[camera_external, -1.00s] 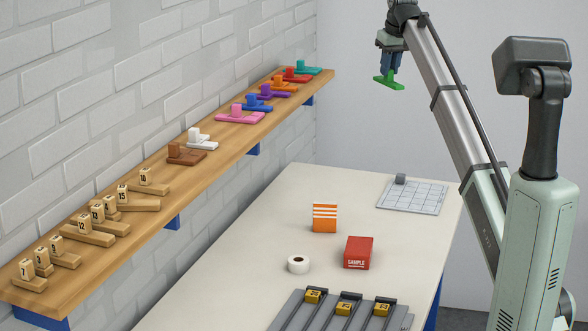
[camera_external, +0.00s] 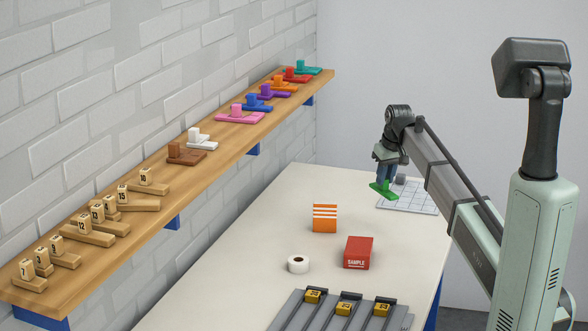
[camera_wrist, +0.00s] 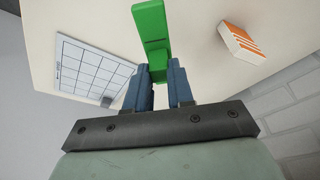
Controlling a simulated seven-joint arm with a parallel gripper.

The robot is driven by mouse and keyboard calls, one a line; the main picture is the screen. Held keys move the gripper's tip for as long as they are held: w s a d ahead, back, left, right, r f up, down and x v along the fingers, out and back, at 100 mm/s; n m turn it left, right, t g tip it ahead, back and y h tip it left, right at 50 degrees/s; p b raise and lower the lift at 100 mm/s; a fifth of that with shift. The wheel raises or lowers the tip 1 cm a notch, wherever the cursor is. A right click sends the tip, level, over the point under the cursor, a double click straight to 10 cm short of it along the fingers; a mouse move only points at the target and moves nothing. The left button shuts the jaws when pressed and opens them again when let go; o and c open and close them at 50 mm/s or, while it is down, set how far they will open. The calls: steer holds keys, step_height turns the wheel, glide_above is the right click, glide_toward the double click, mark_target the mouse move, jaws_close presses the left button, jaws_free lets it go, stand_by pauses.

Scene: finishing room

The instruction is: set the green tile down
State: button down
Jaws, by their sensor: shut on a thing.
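The green tile (camera_external: 384,189) hangs from my gripper (camera_external: 386,176), above the far part of the white table (camera_external: 290,215). In the wrist view the green tile (camera_wrist: 150,25) sticks out beyond the blue fingers of my gripper (camera_wrist: 164,75), which are shut on it. In the outside view the tile is in front of the white grid board (camera_external: 412,199) and hides part of its left side. The grid board also shows at the left in the wrist view (camera_wrist: 85,72), with a small grey block (camera_external: 400,179) at its edge. The exact height above the table is hard to tell.
An orange-striped box (camera_external: 324,218), a red SAMPLE box (camera_external: 358,252) and a white tape roll (camera_external: 298,264) stand on the table. A grey rack (camera_external: 330,315) with yellow blocks is at the near end. A wooden shelf (camera_external: 165,205) holds numbered wooden and coloured pieces along the wall.

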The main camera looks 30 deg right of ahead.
mark_target(388, 192)
steer(key=shift+f, duration=5.9)
steer(key=shift+f, duration=0.1)
steer(key=c, duration=1)
jaws_free()
steer(key=v, duration=1.2)
